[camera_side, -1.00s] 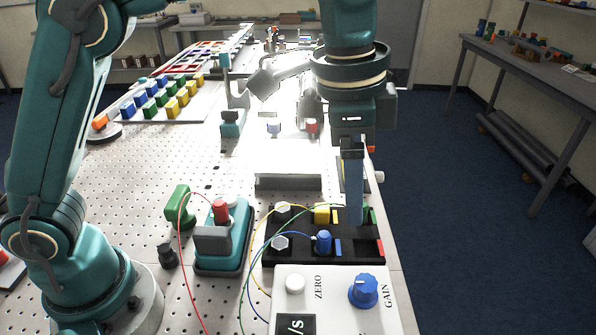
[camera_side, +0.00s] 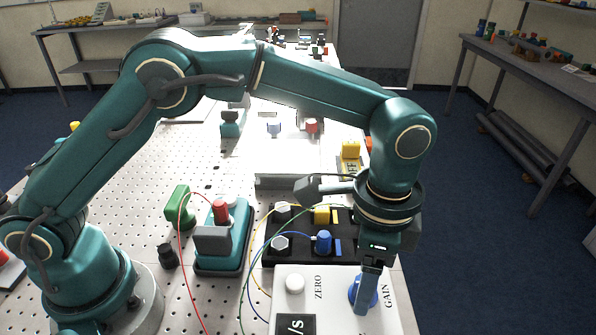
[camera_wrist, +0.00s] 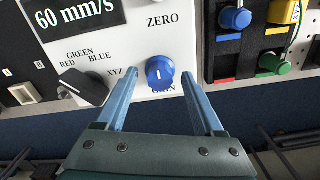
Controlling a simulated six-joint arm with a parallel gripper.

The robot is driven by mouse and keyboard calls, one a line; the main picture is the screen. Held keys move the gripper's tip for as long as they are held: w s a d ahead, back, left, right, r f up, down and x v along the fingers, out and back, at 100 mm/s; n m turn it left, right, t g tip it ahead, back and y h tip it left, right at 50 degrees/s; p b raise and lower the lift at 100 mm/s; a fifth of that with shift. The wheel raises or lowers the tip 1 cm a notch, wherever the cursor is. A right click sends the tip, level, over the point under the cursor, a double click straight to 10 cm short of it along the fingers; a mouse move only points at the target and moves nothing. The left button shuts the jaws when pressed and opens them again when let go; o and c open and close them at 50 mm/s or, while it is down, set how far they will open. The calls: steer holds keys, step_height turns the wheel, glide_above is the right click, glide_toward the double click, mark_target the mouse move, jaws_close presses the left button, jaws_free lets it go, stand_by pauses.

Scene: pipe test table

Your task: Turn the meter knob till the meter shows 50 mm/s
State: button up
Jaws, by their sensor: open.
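The white meter box (camera_side: 340,318) stands at the front of the table in the side view. Its display (camera_wrist: 75,15) reads 60 mm/s in the wrist view; the side view shows only the end of the unit. The blue GAIN knob (camera_wrist: 160,73) shows in the wrist view, with a white pointer mark on it. My gripper (camera_wrist: 162,82) is open, with one blue finger on each side of the knob and visible room between. In the side view my gripper (camera_side: 366,303) points down at the GAIN knob and partly hides it.
A black selector knob (camera_wrist: 84,86) shows in the wrist view. Behind the box is a black tray (camera_side: 300,259) with plugs and wires. A teal unit with a red plug (camera_side: 221,211) stands to its left.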

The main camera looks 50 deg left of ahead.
jaws_close()
steer(key=n, duration=0.5)
steer(key=shift+n, duration=2.4)
steer(key=shift+r, duration=0.1)
jaws_free()
